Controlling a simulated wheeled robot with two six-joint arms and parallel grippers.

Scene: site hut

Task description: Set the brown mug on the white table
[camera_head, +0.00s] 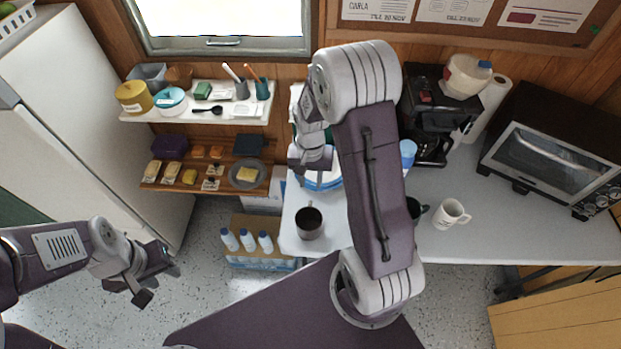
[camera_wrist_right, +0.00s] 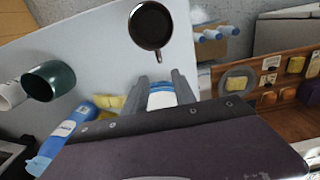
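The brown mug (camera_head: 309,223) stands upright near the left front corner of the white table (camera_head: 473,240), its dark inside facing up. It also shows in the right wrist view (camera_wrist_right: 151,26), with its handle towards my right gripper. My right gripper (camera_head: 308,160) is above the table, behind the mug and apart from it. In the right wrist view its two fingers (camera_wrist_right: 164,88) are spread with nothing held between them. My left gripper (camera_head: 158,284) is open and empty over the floor at the left, away from the table.
A dark green mug (camera_wrist_right: 50,82), partly hidden by my right arm in the head view, and a white mug (camera_head: 451,213) stand further right. A blue-and-white round item (camera_head: 322,181) is below my right gripper. A coffee maker (camera_head: 430,110) and toaster oven (camera_head: 550,150) stand behind.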

